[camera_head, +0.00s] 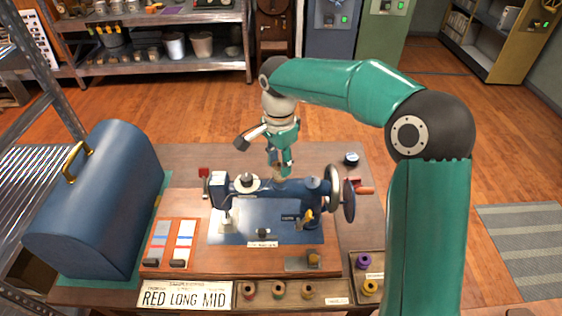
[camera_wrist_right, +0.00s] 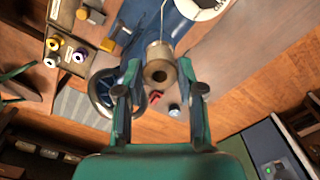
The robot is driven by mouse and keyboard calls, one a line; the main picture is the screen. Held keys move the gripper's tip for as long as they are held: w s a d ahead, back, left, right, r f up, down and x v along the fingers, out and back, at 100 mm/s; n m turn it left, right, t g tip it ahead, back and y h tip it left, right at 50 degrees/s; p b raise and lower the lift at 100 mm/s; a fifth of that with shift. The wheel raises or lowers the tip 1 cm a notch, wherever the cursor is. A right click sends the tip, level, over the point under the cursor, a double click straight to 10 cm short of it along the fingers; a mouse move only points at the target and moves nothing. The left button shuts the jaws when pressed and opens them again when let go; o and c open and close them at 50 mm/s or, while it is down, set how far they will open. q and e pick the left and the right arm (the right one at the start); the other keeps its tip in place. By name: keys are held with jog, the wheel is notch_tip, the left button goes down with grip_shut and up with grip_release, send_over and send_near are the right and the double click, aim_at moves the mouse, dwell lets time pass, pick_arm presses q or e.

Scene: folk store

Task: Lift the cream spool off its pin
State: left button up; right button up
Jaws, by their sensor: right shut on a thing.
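The cream spool (camera_wrist_right: 158,66) shows in the right wrist view as a tan-cream cylinder with a dark hole in its end. It sits between the fingers of my right gripper (camera_wrist_right: 158,92), which is shut on it. In the head view my right gripper (camera_head: 279,168) points down over the top of the blue sewing machine (camera_head: 285,188). The spool is mostly hidden there by the fingers. I cannot tell whether the pin is still inside the spool. My left gripper is not in view.
The handwheel (camera_head: 340,193) is at the machine's right. A pale disc (camera_head: 245,182) is on the machine's left. A blue domed case (camera_head: 95,200) stands at the table's left. Small spools lie in a front tray (camera_head: 330,291).

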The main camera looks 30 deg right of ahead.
jog(key=shift+r+p, duration=1.9)
jog(key=shift+r, duration=0.6)
